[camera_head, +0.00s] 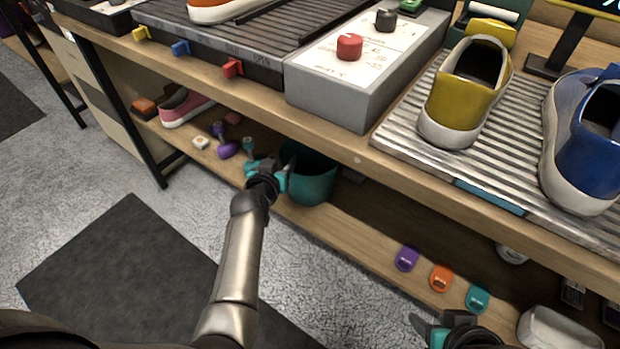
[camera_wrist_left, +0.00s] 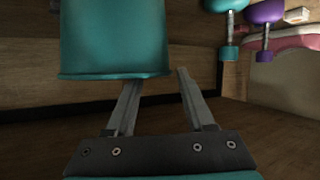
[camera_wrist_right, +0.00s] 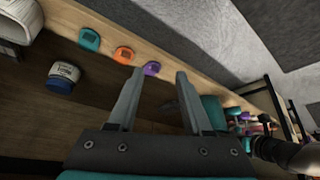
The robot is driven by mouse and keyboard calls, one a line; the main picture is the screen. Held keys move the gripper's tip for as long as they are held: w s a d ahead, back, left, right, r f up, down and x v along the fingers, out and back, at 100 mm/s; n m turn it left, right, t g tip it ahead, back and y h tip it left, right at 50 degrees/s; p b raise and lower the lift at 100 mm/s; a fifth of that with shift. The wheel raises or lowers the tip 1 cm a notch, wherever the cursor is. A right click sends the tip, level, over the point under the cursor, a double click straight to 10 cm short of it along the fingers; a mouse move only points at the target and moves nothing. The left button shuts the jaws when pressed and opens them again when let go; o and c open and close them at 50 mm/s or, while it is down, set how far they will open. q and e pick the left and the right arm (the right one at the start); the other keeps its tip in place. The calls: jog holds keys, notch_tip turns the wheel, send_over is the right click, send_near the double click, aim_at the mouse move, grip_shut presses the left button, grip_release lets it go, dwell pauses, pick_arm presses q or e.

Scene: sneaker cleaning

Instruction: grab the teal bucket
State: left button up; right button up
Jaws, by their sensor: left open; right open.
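The teal bucket (camera_head: 312,181) stands on the lower shelf under the workbench in the head view. My left gripper (camera_head: 267,172) is at its left side, open. In the left wrist view the bucket (camera_wrist_left: 113,40) fills the upper left, and the left fingers (camera_wrist_left: 155,85) point towards it; one finger overlaps the bucket's edge and the other lies to its right. I cannot tell whether they touch it. My right gripper (camera_head: 437,327) is open and empty near the shelf's front at lower right; its fingers (camera_wrist_right: 158,85) show in the right wrist view, with the bucket (camera_wrist_right: 212,112) beyond them.
Teal and purple brushes (camera_head: 221,143) and a pink shoe (camera_head: 184,107) lie left of the bucket. Purple (camera_head: 406,257), orange (camera_head: 440,277) and teal (camera_head: 478,298) tags lie on the shelf to the right. The bench top (camera_head: 345,145) overhangs the shelf. A black leg (camera_head: 130,118) stands at left.

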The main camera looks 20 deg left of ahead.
aim_at(282, 157)
pick_arm(q)
jog(key=shift+w+f, duration=0.25)
jog(key=shift+w, duration=0.25)
jog(key=shift+w+a+f+b, duration=0.15)
jog(key=shift+w+f+b, duration=0.1)
jog(key=shift+w+b, duration=0.3)
jog(key=shift+w+a+f+b, duration=0.25)
jog(key=shift+w+b, duration=0.15)
jog(key=shift+b, duration=0.25)
jog(key=shift+w+f+b, duration=0.15)
jog(key=shift+w+b, duration=0.1)
jog(key=shift+b, duration=0.05)
jog(key=shift+w+a+f+b, duration=0.1)
jog(key=shift+w+f+b, duration=0.15)
jog(key=shift+w+b, duration=0.25)
jog(key=shift+w+f+b, duration=0.15)
jog(key=shift+w+b, duration=0.15)
jog(key=shift+w, duration=0.3)
pick_arm(e)
jog(key=w+a+r+t+y, duration=0.2)
jog(key=w+a+t+y, duration=0.2)
jog(key=a+t, duration=0.4)
jog(key=shift+w+a, duration=0.25)
jog(key=shift+a, duration=0.15)
pick_arm(q)
grip_shut()
